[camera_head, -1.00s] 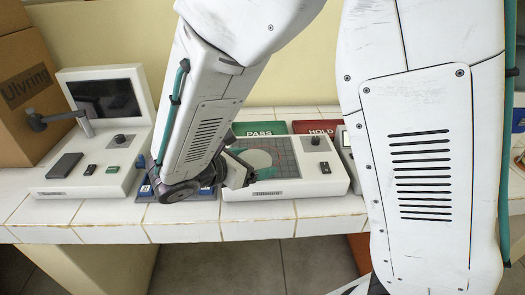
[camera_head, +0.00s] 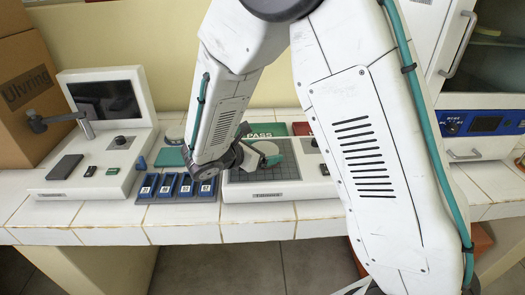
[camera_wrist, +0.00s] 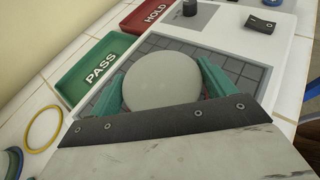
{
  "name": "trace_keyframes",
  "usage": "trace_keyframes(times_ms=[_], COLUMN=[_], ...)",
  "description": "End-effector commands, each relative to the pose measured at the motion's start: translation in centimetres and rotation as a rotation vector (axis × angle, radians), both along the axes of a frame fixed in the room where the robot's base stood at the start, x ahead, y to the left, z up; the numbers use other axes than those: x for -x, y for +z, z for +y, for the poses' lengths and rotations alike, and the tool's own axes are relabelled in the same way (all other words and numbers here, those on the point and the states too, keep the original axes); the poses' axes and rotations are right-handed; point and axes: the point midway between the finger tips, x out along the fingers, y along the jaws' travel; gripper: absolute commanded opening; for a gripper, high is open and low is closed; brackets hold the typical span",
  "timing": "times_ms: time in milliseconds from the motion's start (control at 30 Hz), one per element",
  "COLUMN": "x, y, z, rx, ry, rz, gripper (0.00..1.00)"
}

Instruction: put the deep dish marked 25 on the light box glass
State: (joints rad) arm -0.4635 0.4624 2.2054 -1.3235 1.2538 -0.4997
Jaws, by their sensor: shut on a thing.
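My gripper (camera_wrist: 162,88) is shut on a pale round dish (camera_wrist: 162,80), its teal fingers on either side of it in the wrist view. The dish's top is plain, and no number can be read. In the head view my gripper (camera_head: 262,155) and the dish (camera_head: 267,148) are over the back part of the light box's dark gridded glass (camera_head: 265,174). The glass (camera_wrist: 228,66) also shows around the dish in the wrist view. I cannot tell whether the dish touches it.
Behind the light box are a green PASS tray (camera_wrist: 95,72) and a red HOLD tray (camera_wrist: 150,14). A blue rack (camera_head: 178,188) with several labelled slots stands left of it. Further left is a device with a screen (camera_head: 105,97). A yellow ring (camera_wrist: 43,128) lies left of the PASS tray.

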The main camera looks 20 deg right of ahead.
Motion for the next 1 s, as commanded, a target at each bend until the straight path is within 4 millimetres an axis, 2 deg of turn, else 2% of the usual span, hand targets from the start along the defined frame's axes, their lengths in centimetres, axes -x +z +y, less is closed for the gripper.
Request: trace_keyframes(times_ms=[233, 267, 300, 667, 767, 1000], x=[0.0, 0.0, 0.0, 0.2, 0.7, 2.5], y=[-0.2, -0.2, -0.2, 0.3, 0.9, 2.9], z=[0.0, 0.0, 0.0, 0.5, 1.8, 6.3], rx=[0.001, 0.001, 0.001, 0.0, 0.0, -0.001], ry=[-0.001, -0.001, -0.001, 0.001, 0.004, 0.005], rz=[0.0, 0.0, 0.0, -0.002, -0.002, -0.002], gripper=[0.56, 0.88, 0.99, 1.0, 1.0, 1.0])
